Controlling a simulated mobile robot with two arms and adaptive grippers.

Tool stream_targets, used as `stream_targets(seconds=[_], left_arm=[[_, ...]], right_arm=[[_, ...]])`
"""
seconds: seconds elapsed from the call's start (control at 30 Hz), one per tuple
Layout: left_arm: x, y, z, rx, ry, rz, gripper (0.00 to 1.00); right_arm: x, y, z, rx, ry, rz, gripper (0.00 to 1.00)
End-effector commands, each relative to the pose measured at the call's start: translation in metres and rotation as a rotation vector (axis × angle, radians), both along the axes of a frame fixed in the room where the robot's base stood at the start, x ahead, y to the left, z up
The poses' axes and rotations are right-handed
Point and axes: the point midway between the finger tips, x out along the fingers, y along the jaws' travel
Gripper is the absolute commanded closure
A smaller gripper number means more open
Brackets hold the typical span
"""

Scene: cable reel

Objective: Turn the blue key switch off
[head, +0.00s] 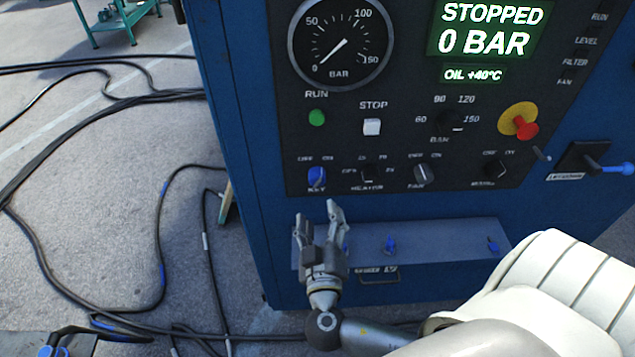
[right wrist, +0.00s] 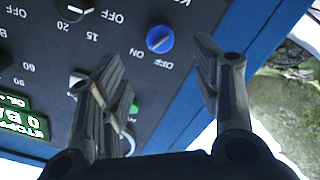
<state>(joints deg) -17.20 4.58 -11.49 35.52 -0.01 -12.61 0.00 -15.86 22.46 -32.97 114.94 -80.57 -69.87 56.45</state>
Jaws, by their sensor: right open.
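The blue key switch (head: 316,177) is at the lower left of the dark control panel, above its "KEY" label. In the right wrist view the round blue key switch (right wrist: 160,39) has a pale pointer mark and stands beside "ON" and "OFF" lettering; I cannot tell for certain which one it points at. My right gripper (head: 318,214) is open and empty, just below the switch in the head view. In the right wrist view its fingers (right wrist: 160,85) are spread, apart from the switch. My left gripper is not in view.
The panel has a gauge (head: 341,42), a green run button (head: 317,117), a white stop button (head: 372,127), other knobs, a red emergency button (head: 525,130) and a display (head: 485,40) reading "STOPPED 0 BAR". A grey ledge (head: 440,245) with blue pieces lies below. Cables run over the floor.

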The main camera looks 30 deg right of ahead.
Motion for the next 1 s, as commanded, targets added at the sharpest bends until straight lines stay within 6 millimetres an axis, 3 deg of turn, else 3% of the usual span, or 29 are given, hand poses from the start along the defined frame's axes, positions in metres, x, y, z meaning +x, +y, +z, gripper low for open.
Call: stream_targets(seconds=[0.17,0.6,1.0], left_arm=[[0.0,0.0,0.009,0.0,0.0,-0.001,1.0],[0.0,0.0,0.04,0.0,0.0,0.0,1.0],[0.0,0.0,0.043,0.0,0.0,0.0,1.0]], right_arm=[[0.014,-0.007,0.005,-0.01,-0.012,0.007,0.42],[0.079,-0.047,0.004,-0.009,-0.007,0.005,0.42],[0.092,-0.056,0.001,-0.006,-0.005,0.005,0.42]])
